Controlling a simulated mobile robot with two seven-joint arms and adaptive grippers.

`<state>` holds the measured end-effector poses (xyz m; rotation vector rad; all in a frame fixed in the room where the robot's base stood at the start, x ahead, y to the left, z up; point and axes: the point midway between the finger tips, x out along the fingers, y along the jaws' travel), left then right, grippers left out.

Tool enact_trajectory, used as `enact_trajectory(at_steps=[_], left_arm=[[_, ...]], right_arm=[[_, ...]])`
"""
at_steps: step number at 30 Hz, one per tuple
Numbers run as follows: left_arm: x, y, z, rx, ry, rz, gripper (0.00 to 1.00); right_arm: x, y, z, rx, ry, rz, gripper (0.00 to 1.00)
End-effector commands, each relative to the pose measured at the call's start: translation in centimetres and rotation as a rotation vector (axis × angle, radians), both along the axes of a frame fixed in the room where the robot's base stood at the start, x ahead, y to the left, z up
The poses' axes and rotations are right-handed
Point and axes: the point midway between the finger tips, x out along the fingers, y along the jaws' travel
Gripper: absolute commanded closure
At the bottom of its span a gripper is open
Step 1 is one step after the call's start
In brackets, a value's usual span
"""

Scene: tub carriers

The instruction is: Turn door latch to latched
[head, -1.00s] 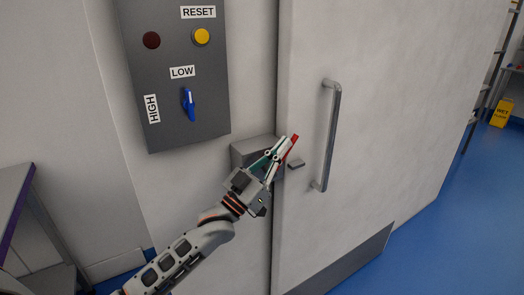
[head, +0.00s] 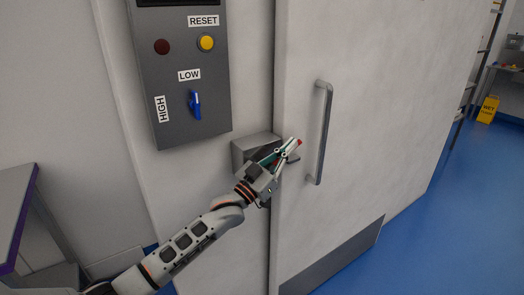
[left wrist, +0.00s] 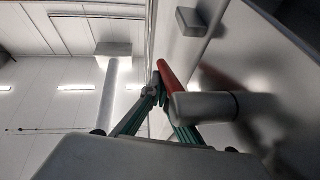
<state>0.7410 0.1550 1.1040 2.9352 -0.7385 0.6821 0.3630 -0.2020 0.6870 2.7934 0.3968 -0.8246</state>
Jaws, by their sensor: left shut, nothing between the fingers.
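The door latch has a grey housing (head: 257,146) on the wall beside the door's edge and a red lever (head: 299,142), mostly hidden behind my left gripper. The lever slants up and right, its tip over the door above a small grey catch (head: 293,159). My left gripper (head: 291,150) is shut and empty, its fingertips alongside the lever. In the left wrist view the red lever (left wrist: 170,77) runs from a grey round pivot (left wrist: 203,106) past my fingertips (left wrist: 156,82). They look very close; I cannot tell whether they touch. My right gripper is out of view.
The grey door (head: 370,120) has a long vertical handle (head: 325,135) right of the latch. A control panel (head: 180,75) with buttons and a blue knob (head: 195,104) is on the wall above left. A table (head: 15,205) stands at left.

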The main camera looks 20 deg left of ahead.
Motion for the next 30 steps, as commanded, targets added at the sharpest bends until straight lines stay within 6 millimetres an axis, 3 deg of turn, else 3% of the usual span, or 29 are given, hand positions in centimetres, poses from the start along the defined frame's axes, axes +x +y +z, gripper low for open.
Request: enact_trajectory(at_steps=[30], left_arm=[[0.13,-0.15,-0.47,0.002,0.005,0.0,1.0]], right_arm=[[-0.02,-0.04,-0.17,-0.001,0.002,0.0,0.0]])
